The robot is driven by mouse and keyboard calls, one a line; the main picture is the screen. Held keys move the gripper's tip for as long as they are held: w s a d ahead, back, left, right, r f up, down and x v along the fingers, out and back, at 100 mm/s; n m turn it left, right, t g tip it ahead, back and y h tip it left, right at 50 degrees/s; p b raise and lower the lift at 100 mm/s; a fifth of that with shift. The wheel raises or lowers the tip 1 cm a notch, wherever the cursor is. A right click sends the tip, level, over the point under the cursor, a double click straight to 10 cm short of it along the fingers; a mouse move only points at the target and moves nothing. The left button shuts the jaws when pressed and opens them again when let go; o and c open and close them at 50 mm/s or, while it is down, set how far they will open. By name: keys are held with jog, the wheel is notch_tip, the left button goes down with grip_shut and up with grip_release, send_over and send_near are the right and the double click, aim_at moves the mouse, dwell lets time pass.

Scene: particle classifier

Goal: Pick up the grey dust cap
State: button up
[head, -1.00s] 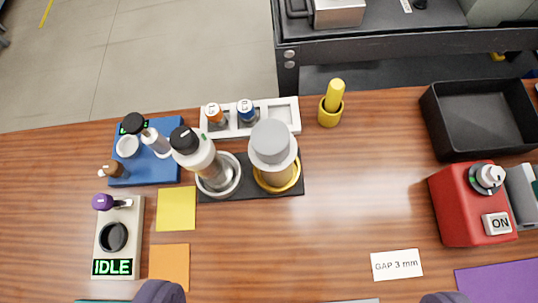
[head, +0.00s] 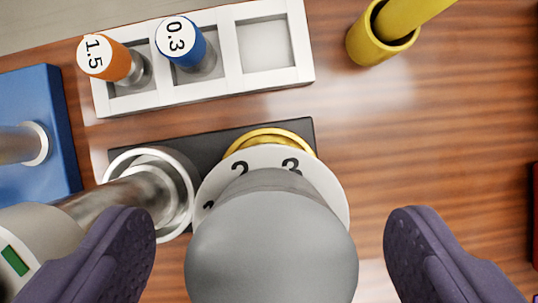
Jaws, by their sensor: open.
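The grey dust cap (head: 272,250) is a smooth, rounded grey cap at the bottom middle of the head view. It sits on top of an upright piece with a white numbered collar (head: 322,180), which stands in a gold ring (head: 270,137). My gripper (head: 268,255) is open, with one dark purple finger on each side of the cap. Gaps show between the cap and both fingers, so neither appears to touch it. The lower part of the cap is cut off by the picture's edge.
Close on the left, a metal-and-white instrument (head: 120,195) leans at a silver ring (head: 185,185), near my left finger. A yellow holder (head: 375,40) stands back right.

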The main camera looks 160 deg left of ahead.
jog(key=shift+w+d+f, duration=0.1)
jog(key=shift+w+f, duration=0.1)
jog(key=shift+f, duration=0.35)
jog(key=shift+r, duration=0.1)
jog(key=c, duration=1.1)
